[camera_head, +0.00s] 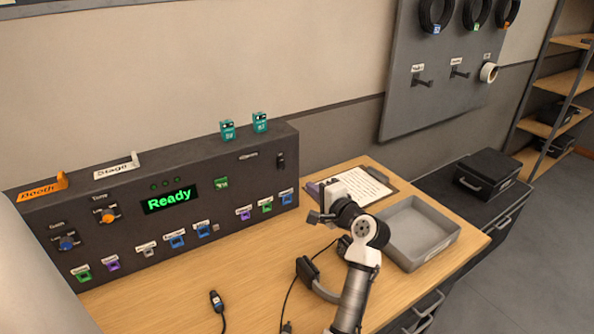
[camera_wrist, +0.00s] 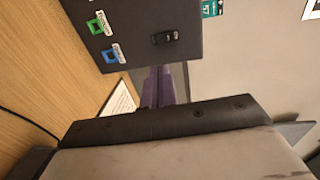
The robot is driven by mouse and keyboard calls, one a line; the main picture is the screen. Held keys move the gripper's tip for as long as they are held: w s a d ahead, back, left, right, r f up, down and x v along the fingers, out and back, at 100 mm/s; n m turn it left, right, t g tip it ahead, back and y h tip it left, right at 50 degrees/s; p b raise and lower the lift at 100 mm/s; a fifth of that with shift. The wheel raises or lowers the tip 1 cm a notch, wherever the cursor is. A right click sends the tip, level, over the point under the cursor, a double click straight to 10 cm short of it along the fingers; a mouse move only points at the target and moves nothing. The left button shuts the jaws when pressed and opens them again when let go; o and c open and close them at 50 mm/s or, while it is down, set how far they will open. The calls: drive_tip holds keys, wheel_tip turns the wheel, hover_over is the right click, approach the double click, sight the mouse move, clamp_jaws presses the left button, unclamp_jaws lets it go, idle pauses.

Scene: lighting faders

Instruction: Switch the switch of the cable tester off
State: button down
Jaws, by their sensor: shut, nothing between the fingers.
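A dark console (camera_head: 120,172) with a green "Ready" display (camera_head: 169,198) stands along the wall at the back of the desk. A small black rocker switch (camera_head: 281,160) sits at the upper right of its front. In the wrist view the same switch (camera_wrist: 165,37) shows on the dark panel (camera_wrist: 135,15), ahead of my fingers. Its on or off position is too small to tell. My gripper (camera_head: 315,217) is shut and empty, to the lower right of the switch. In the wrist view its closed fingertips (camera_wrist: 158,70) appear near the panel's edge; contact cannot be told.
Several coloured ports line the console's lower front. Two teal boxes (camera_head: 228,130) stand on its top. A clipboard (camera_head: 368,184) and a grey tray (camera_head: 418,234) lie to the right. A headset (camera_head: 318,280) and a cable connector (camera_head: 216,300) lie on the front of the desk.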

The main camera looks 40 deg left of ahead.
sight(282, 166)
drive_tip(key=shift+a, duration=0.1)
drive_tip(key=b+x, duration=0.4)
drive_tip(key=x, duration=1)
drive_tip(key=shift+b, duration=0.3)
